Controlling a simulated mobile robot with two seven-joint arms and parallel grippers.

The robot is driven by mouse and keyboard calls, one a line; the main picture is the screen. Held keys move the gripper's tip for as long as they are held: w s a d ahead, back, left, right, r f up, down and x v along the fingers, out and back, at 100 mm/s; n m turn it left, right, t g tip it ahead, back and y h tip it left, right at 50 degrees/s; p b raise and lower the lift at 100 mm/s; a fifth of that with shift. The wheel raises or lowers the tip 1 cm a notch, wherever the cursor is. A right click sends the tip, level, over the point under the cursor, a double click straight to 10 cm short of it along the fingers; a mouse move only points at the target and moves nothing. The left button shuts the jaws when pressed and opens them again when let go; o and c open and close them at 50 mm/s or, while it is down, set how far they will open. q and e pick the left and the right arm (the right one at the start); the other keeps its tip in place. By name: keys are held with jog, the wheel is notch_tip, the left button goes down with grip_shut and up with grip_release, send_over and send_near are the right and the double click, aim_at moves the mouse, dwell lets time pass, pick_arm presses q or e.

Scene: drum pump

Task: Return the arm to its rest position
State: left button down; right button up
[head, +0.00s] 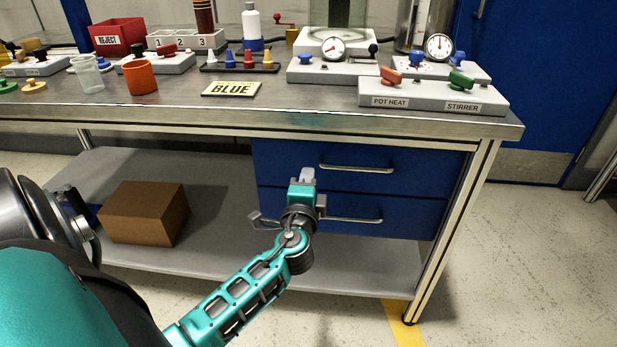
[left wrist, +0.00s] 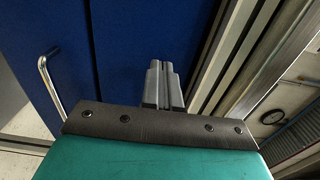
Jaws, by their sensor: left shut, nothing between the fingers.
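My left gripper (head: 308,174) is in front of the blue drawers under the workbench, below the tabletop's front edge. Its fingers are shut with nothing between them. In the left wrist view the closed fingertips (left wrist: 160,68) point toward the blue drawer front (left wrist: 125,40), with a drawer handle (left wrist: 48,75) to the left. Whether the fingertips touch the drawer is hard to tell, but no grip on the handle shows. My right gripper is not in either view.
The steel workbench (head: 300,115) carries a control box (head: 430,97), a BLUE sign (head: 231,89), an orange cup (head: 140,78) and a clear cup (head: 88,75). The drawers have an upper handle (head: 356,169) and a lower handle (head: 356,220). A cardboard box (head: 145,212) sits on the lower shelf.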

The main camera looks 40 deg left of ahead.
pick_arm(q)
jog(key=v, duration=0.9)
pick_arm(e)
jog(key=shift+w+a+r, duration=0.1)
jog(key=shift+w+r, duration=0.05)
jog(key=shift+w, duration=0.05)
pick_arm(q)
jog(key=shift+f, duration=0.15)
jog(key=s+d+f+n+g+h, duration=0.1)
jog(key=s+d+f+n+h, duration=0.25)
jog(key=d, duration=0.25)
jog(key=s+d+f+n+g+h, duration=0.2)
jog(key=d+f+h, duration=0.1)
jog(key=d+h, duration=0.3)
jog(key=s+d+f+n+g+h, duration=0.1)
jog(key=s+d+f+n+h, duration=0.2)
jog(key=d, duration=0.4)
jog(key=s+a+r+p, duration=0.1)
jog(key=a+r+p, duration=0.2)
jog(key=r+p, duration=0.9)
jog(key=p, duration=0.8)
jog(key=shift+a+r, duration=0.35)
jog(key=shift+r, duration=0.05)
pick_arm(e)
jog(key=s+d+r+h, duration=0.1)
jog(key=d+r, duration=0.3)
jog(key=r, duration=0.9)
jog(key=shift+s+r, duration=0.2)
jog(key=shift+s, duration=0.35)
